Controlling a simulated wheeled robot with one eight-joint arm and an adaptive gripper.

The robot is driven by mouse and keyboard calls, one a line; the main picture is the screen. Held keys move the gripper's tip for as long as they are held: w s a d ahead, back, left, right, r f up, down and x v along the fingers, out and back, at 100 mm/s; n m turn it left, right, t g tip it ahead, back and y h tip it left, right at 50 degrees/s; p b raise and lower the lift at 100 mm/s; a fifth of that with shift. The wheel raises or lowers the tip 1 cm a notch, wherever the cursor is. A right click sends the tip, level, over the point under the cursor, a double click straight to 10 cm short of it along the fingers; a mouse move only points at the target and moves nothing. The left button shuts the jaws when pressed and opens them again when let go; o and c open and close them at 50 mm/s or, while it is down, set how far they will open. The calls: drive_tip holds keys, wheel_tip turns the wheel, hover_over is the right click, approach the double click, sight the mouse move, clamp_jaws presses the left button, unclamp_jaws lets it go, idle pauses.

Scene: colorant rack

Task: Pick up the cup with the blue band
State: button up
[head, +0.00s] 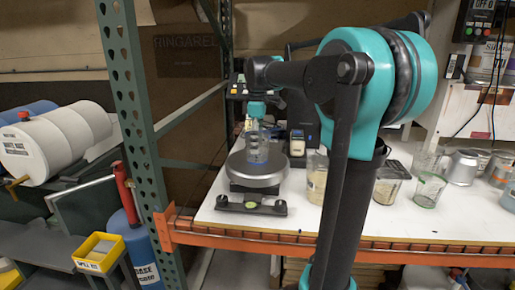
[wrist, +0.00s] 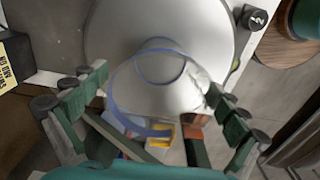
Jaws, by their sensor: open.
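A clear cup with a blue band (head: 258,155) stands on the round grey pan of a scale (head: 245,181). In the wrist view the clear cup (wrist: 160,68) shows blue rings against the pale pan (wrist: 105,30). My gripper (head: 257,122) is above the cup in the head view, reaching down to it. In the wrist view my gripper (wrist: 158,92) is open, with one green finger on each side of the cup. I cannot tell whether either finger touches it. The lower cup wall is partly blurred by its clear material.
To the right on the white table are a clear cup with beige contents (head: 316,185), a dark-topped container (head: 387,182), a glass jug (head: 430,185) and a grey can (head: 461,168). A green rack post (head: 140,120) and orange front beam (head: 300,240) bound the table.

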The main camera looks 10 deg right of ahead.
drive_tip(key=shift+f, duration=1.25)
drive_tip(key=shift+c, duration=0.6)
drive_tip(key=c, duration=0.8)
drive_tip(key=shift+c, duration=0.3)
